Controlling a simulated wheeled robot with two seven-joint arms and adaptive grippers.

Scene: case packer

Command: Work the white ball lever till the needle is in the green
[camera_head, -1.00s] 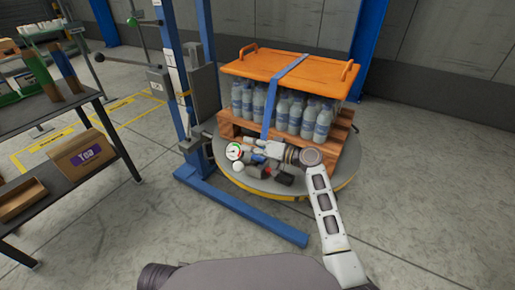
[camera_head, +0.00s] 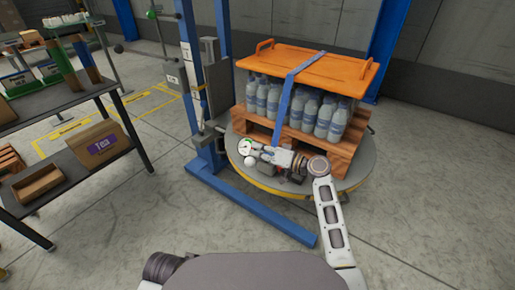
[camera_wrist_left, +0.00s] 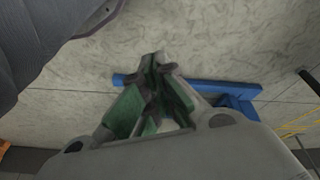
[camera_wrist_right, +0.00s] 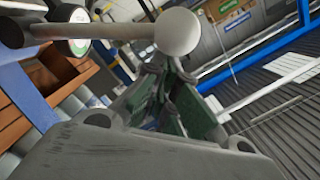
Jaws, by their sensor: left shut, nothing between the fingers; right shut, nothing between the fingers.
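The white ball (camera_head: 250,161) shows small in the head view, just below a round gauge (camera_head: 245,146) with green and red on its face; the needle is too small to read. In the right wrist view the white ball (camera_wrist_right: 178,32) sits on the end of a grey rod (camera_wrist_right: 115,31) coming in from the left. My right gripper (camera_wrist_right: 160,66) is shut and empty just below the ball; I cannot tell whether its tips touch it. The gauge (camera_wrist_right: 78,45) is partly hidden behind the rod there. My left gripper (camera_wrist_left: 155,62) is shut and empty above the floor.
A round turntable (camera_head: 350,186) carries a wooden pallet (camera_head: 335,153) of bottles under an orange lid (camera_head: 305,66). A blue frame leg (camera_head: 265,215) runs along the floor. A shelf with a Tea box (camera_head: 100,143) stands left. The floor at right is clear.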

